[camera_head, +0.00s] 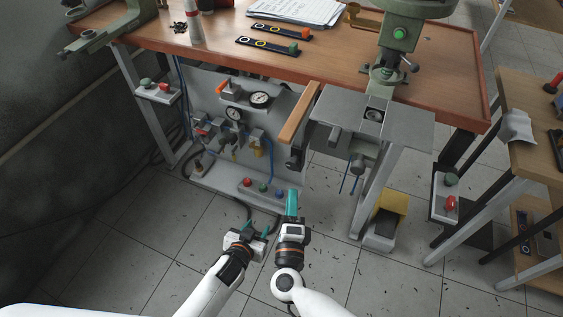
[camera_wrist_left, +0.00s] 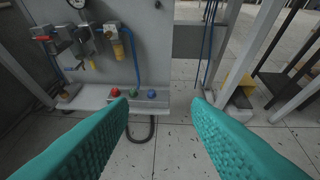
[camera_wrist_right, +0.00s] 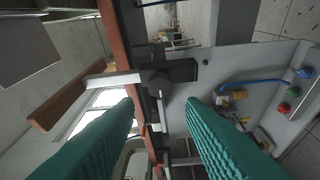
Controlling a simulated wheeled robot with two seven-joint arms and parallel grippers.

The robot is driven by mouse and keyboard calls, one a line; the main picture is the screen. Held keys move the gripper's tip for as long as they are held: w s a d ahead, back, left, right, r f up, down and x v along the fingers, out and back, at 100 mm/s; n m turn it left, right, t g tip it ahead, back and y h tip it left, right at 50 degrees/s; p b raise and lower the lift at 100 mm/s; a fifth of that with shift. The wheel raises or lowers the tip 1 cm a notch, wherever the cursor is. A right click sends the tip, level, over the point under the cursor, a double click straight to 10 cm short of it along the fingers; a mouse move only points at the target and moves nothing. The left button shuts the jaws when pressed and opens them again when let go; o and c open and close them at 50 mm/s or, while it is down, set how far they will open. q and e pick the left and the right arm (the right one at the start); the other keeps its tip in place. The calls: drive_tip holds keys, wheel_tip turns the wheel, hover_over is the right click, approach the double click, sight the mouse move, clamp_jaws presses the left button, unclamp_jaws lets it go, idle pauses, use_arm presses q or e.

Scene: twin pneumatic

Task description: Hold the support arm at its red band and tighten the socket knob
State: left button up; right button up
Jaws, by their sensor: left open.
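A black knob (camera_wrist_right: 158,86) on a dark block shows between my right fingers in the right wrist view; I take it for the socket knob. It also shows at the grey panel's right edge in the head view (camera_head: 294,160). A pale grey bar (camera_wrist_right: 112,78) runs left from it and may be the support arm; I cannot make out a clear red band. My right gripper (camera_head: 291,203) is open and empty, below and apart from the knob. My left gripper (camera_head: 257,232) is open and empty, lower, in front of the panel's base.
The grey panel (camera_head: 275,122) carries gauges (camera_head: 260,99) and valves. Its base holds red, green and blue buttons (camera_head: 263,188). A yellow pedal (camera_head: 389,214) stands at the right.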

use_arm(q)
drive_tip(key=w+d+r+t+h, duration=0.1)
drive_tip(key=w+d+r+t, duration=0.15)
drive_tip(key=r, duration=0.45)
drive_tip(key=w+d+r+t+h, duration=0.1)
drive_tip(key=w+r, duration=0.2)
drive_tip(key=r, duration=0.5)
drive_tip(key=t, duration=0.2)
approach(299, 131)
drive_tip(key=x, duration=1.1)
drive_tip(key=shift+m+h, duration=0.3)
drive_tip(key=shift+h, duration=0.1)
drive_tip(key=shift+f, duration=0.1)
clamp_jaws()
drive_tip(key=shift+r+p, duration=2.25)
drive_tip(key=shift+r, duration=0.25)
